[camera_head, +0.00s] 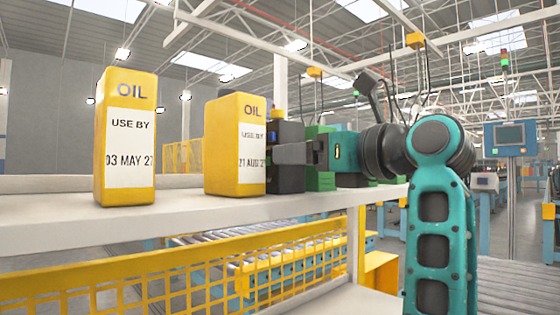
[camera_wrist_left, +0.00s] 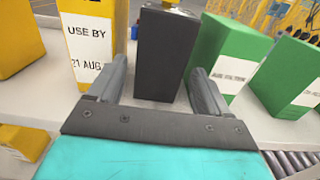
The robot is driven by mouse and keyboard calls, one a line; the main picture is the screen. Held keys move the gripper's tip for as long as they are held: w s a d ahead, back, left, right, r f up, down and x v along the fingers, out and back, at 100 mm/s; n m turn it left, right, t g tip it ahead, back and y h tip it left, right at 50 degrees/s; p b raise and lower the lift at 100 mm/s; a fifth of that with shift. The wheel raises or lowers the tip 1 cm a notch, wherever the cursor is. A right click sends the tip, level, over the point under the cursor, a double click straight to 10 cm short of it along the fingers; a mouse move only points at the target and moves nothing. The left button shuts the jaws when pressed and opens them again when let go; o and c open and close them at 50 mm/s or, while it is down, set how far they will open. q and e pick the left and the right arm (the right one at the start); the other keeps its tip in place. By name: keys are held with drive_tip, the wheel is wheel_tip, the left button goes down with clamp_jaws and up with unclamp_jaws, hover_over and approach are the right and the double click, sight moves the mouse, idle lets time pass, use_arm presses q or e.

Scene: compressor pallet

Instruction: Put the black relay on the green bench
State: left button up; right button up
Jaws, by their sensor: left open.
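The black relay (camera_wrist_left: 165,50) is an upright dark block on the pale shelf, between a yellow oil carton and a green carton in the left wrist view. In the head view it is partly hidden behind my left gripper (camera_head: 282,153). In the left wrist view the open fingers of my left gripper (camera_wrist_left: 158,72) flank the lower part of the relay, one on each side. I cannot tell whether either finger touches it. I cannot make out the green bench in either view. My right gripper is not in view.
Two yellow oil cartons (camera_head: 127,137) (camera_head: 230,147) stand left of the relay on the shelf (camera_head: 70,225). Green cartons (camera_wrist_left: 228,55) (camera_wrist_left: 290,80) stand on its other side. A yellow mesh guard (camera_head: 200,275) and a roller conveyor (camera_head: 220,240) lie below the shelf.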

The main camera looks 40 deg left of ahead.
use_arm(q)
drive_tip(key=a, duration=0.6)
drive_tip(key=shift+w+a+r+b, duration=0.1)
drive_tip(key=shift+w+a+b, duration=0.2)
drive_tip(key=shift+w+a, duration=0.1)
drive_tip(key=c, duration=0.9)
drive_tip(key=shift+c, duration=1)
drive_tip(key=shift+r, duration=0.1)
